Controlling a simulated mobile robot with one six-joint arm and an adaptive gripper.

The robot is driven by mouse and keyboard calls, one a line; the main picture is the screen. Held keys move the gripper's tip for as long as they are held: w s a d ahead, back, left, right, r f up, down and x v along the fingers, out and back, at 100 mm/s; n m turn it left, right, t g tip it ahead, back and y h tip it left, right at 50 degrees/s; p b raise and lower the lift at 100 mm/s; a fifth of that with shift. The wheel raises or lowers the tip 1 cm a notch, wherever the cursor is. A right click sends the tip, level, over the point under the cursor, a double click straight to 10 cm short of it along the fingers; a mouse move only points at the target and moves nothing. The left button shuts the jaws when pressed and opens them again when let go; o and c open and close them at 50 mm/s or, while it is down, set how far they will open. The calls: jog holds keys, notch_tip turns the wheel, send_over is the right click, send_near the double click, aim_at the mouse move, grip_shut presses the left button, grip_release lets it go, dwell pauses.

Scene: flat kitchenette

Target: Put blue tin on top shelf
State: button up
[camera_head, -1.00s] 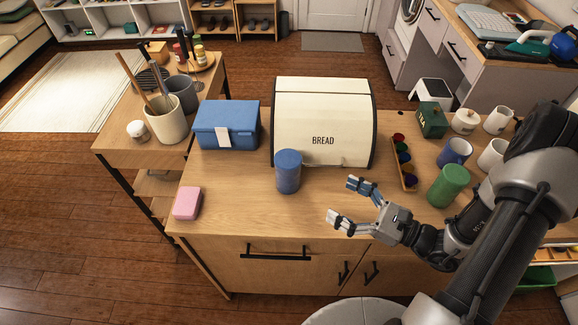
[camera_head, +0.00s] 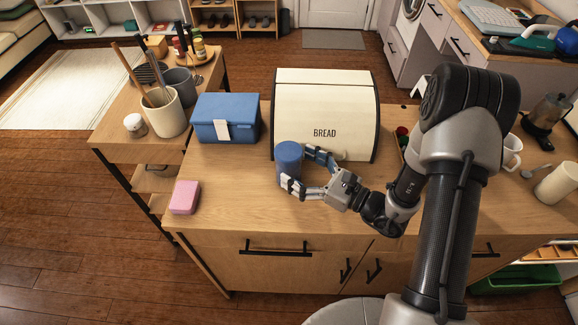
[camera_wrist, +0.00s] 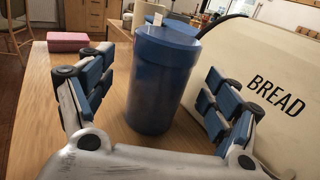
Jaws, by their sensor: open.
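The blue tin (camera_head: 288,158) is a lidded cylinder standing upright on the wooden counter, in front of the bread box. In the wrist view the tin (camera_wrist: 162,80) stands between the two spread fingers. My gripper (camera_head: 305,172) is open around the tin, one finger on its near side and one on its far side. In the wrist view, gaps show between both fingers and the tin. No top shelf can be made out for certain in these views.
The cream bread box (camera_head: 322,110) stands close behind the tin, near my far finger. A blue box (camera_head: 226,119) is to the left, and a pink block (camera_head: 185,197) lies at the counter's left front. The counter between them and the tin is clear.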

jog(key=x, duration=0.3)
jog(key=shift+w+a+f+b, duration=0.1)
jog(key=shift+w+a+b, duration=0.15)
jog(key=shift+a+b, duration=0.1)
jog(key=shift+d, duration=0.1)
jog(key=shift+c, duration=0.6)
jog(key=c, duration=1.5)
